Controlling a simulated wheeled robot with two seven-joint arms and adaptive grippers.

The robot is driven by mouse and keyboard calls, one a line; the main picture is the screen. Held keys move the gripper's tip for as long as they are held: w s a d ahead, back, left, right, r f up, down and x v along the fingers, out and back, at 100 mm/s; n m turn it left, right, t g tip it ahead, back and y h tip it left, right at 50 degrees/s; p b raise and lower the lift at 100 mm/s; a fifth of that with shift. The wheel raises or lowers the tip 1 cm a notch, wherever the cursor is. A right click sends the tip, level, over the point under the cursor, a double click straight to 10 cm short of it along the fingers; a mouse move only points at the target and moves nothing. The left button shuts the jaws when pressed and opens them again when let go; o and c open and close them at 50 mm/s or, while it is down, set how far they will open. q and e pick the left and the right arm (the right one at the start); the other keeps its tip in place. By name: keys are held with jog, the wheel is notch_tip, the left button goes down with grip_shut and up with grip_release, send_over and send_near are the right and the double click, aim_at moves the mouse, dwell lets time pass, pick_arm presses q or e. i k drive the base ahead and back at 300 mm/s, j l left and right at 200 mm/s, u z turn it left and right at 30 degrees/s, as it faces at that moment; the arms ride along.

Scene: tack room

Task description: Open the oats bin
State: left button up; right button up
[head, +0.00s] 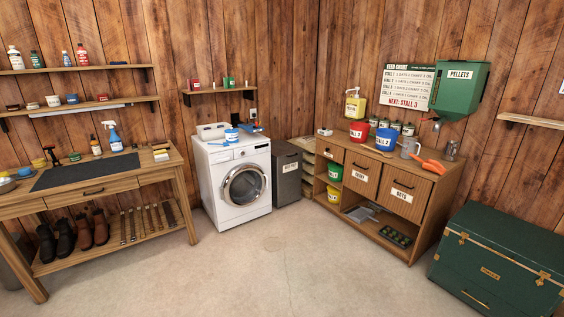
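The oats bin (407,192) is a wooden tilt-front or drawer-like bin with a white "OATS" label and a dark handle. It sits at the right end of the wooden feed cabinet (428,233) and its front looks flush and closed. A similar bin (361,172) with its own label and dark handle is left of it. Neither of my grippers shows in the head view.
A dark green trunk (500,262) stands on the floor right of the cabinet. A washing machine (238,180) and a grey bin (287,177) stand to the left. A workbench (95,180) lines the left wall. The concrete floor (270,265) in the middle is clear.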

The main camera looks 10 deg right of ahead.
aim_at(407, 194)
jog(key=i, duration=0.9)
jog(key=i+z, duration=0.2)
jog(key=i, duration=0.25)
jog(key=i+j+z, duration=0.25)
jog(key=i, duration=0.2)
jog(key=i+j+z, duration=0.2)
jog(key=i+z, duration=0.2)
jog(key=i+j+z, duration=0.7)
jog(key=i+j, duration=0.1)
jog(key=j, duration=0.1)
